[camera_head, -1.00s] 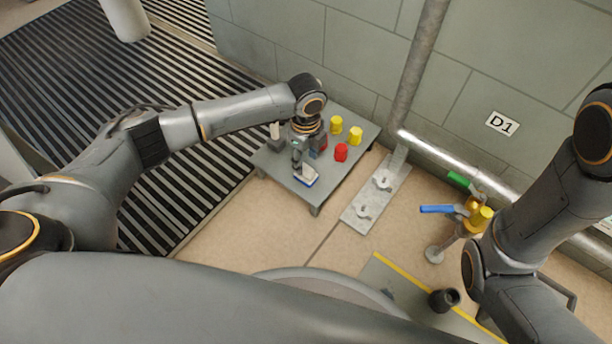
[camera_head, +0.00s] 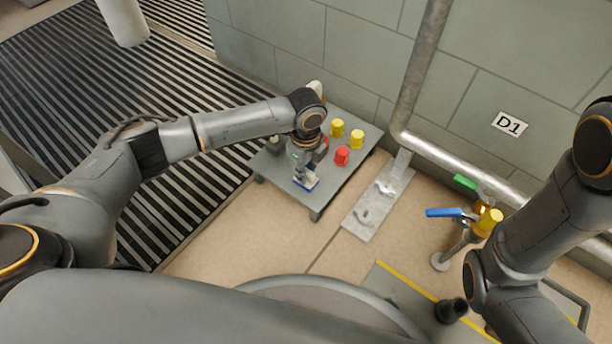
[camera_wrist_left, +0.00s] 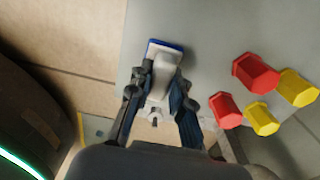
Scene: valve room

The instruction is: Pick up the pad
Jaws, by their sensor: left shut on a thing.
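The pad (camera_head: 305,183) has a blue edge and a pale body with a light grip. It is at the front part of the small grey table (camera_head: 333,190). In the left wrist view the pad (camera_wrist_left: 164,47) lies between the fingers. My left gripper (camera_head: 301,168) points down and is shut on the pad's grip; it also shows in the left wrist view (camera_wrist_left: 158,92). I cannot tell whether the pad touches the tabletop or is slightly above it.
Two yellow caps (camera_head: 356,138) and red caps (camera_head: 342,156) stand on the table, right of my left gripper. A dark object (camera_head: 274,146) is at its left side. Right of the table are a metal floor plate (camera_head: 366,207) and a blue-handled valve (camera_head: 446,212) beside a wall pipe.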

